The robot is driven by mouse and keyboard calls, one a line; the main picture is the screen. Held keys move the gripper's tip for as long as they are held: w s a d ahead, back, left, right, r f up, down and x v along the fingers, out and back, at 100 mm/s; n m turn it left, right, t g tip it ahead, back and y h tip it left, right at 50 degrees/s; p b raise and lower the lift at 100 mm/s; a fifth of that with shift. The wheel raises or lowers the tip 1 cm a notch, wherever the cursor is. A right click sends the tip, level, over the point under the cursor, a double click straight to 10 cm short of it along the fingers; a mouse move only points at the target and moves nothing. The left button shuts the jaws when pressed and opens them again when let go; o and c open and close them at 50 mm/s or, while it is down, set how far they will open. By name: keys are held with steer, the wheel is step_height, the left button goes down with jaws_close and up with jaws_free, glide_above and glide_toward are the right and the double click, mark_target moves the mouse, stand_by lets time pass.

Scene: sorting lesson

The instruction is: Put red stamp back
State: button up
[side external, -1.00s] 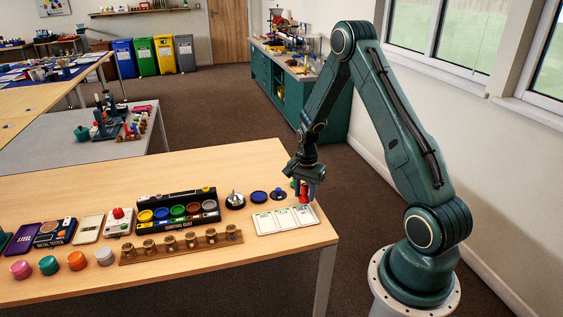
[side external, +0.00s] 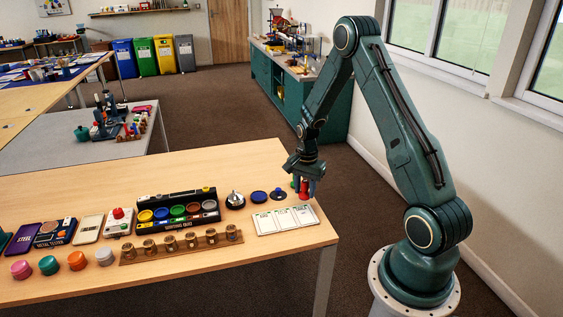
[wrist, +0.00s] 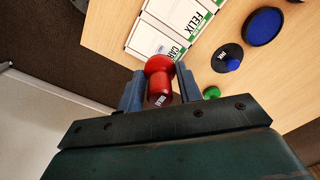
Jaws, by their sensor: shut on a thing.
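My gripper (wrist: 160,92) is shut on the red stamp (wrist: 159,66), with one blue-grey finger on either side of its rounded body. In the side external view my gripper (side external: 304,183) holds the red stamp (side external: 304,192) near the right end of the table, just behind the white card panel (side external: 286,220). I cannot tell whether the stamp touches the table. A green stamp (wrist: 211,92) is close by on the right in the wrist view, partly hidden behind my gripper. A blue-handled stamp (side external: 277,195) with a dark round base stands to the left.
A blue disc (side external: 259,197), a silver bell (side external: 235,200), a black sorting tray (side external: 178,212) and a wooden rack (side external: 182,245) stand further left. The table's right edge is close to my gripper. The back of the wooden table (side external: 150,170) is clear.

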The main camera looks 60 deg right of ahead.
steer(key=shift+w+d+r, duration=0.2)
steer(key=shift+d+r, duration=0.1)
steer(key=w+d+r, duration=0.4)
steer(key=d+r, duration=0.4)
steer(key=r, duration=0.4)
steer(key=f, duration=1.5)
steer(key=shift+w+a+f, duration=0.1)
steer(key=shift+w+f, duration=0.15)
steer(key=shift+f, duration=0.05)
steer(key=shift+f, duration=0.1)
steer(key=shift+f, duration=2.05)
steer(key=shift+f, duration=0.1)
